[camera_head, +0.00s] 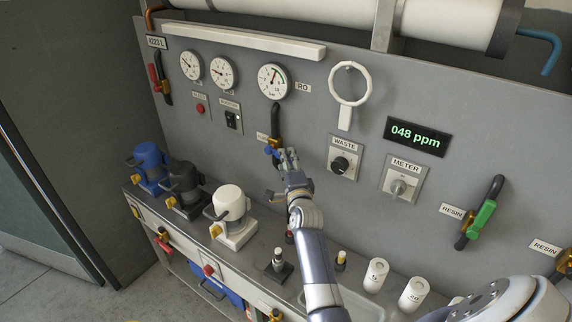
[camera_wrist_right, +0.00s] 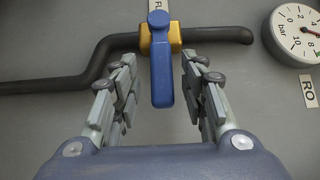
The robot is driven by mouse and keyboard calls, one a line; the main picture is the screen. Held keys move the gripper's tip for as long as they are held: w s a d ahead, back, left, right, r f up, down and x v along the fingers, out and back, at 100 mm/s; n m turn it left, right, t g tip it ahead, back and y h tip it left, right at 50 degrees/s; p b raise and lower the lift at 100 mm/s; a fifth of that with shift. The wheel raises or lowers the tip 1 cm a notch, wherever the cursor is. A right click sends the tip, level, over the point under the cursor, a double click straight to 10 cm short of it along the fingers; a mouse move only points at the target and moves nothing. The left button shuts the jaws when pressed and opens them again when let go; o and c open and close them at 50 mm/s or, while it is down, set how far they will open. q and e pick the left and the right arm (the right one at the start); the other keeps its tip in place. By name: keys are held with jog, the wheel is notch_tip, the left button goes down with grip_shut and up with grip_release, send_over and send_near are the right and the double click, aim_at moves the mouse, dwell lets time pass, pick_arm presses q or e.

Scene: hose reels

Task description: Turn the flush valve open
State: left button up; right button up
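The flush valve is a blue lever (camera_wrist_right: 161,72) on a yellow body (camera_wrist_right: 152,40), set on a dark pipe in the right wrist view. Above it is a label cut off after "FL". In the head view the blue lever (camera_head: 270,151) shows small on the dark pipe, partly covered by my right gripper (camera_head: 286,158). My right gripper (camera_wrist_right: 160,88) is open. Its fingers stand on either side of the lever, with a visible gap on both sides. Its tips point at the panel. My left gripper is not in view.
Gauges (camera_head: 272,81) sit above the valve. A WASTE knob (camera_head: 341,165), a METER knob (camera_head: 398,187) and a 048 ppm display (camera_head: 417,136) are to the right. Blue, black and white pumps (camera_head: 231,205) stand on the bench to the left. A green-handled valve (camera_head: 483,218) is further right.

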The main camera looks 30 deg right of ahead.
jog(key=shift+b+x, duration=0.55)
jog(key=shift+x, duration=0.7)
jog(key=shift+r, duration=0.1)
jog(key=shift+c, duration=0.2)
grip_shut()
jog(key=shift+r, duration=0.1)
